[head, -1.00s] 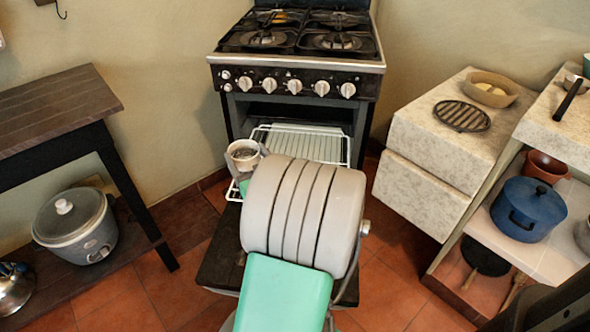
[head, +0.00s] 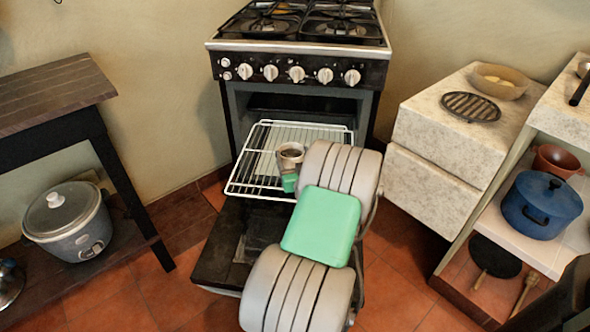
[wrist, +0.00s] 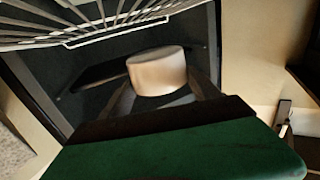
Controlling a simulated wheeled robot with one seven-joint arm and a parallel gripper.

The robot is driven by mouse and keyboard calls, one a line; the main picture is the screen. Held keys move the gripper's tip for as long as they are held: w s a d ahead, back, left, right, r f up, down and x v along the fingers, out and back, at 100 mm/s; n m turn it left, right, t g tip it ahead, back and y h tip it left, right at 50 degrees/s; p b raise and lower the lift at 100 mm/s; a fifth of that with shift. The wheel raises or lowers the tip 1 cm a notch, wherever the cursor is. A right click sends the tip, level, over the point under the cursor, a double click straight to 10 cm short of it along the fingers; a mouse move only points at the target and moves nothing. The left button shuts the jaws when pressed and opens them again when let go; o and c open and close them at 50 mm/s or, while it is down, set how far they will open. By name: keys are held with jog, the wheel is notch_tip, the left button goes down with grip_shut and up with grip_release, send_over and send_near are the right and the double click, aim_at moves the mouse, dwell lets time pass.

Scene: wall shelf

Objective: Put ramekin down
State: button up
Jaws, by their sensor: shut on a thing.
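My gripper (head: 290,162) is shut on the ramekin. The wrist view shows the pale side of the ramekin (wrist: 157,70) between the dark fingers of my gripper (wrist: 160,88), with rack bars (wrist: 110,18) at the top. I cannot tell whether the ramekin touches the rack. My arm hides some of the rack's right front.
The oven door (head: 235,245) is folded down below the rack. The stove (head: 300,65) stands behind, with knobs along its front. A stone-faced cabinet (head: 440,145) stands at right and a dark table (head: 55,105) at left. The rack's left part is bare.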

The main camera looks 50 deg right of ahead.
aim_at(291, 156)
jog(key=shift+w+d+f, duration=0.2)
jog(key=shift+d+f, duration=0.25)
jog(key=shift+f, duration=0.1)
jog(key=shift+w+d+f, duration=0.2)
jog(key=shift+d+f, duration=0.2)
jog(key=shift+f, duration=0.1)
jog(key=shift+w+d+f+b, duration=0.15)
jog(key=shift+f+b, duration=0.4)
jog(key=shift+f, duration=0.35)
jog(key=shift+s+d+f+b, duration=0.1)
jog(key=shift+f+b, duration=0.45)
jog(key=shift+f, duration=0.3)
jog(key=shift+f+b, duration=0.25)
jog(key=shift+b, duration=0.05)
jog(key=o, duration=1.6)
jog(key=shift+r, duration=0.1)
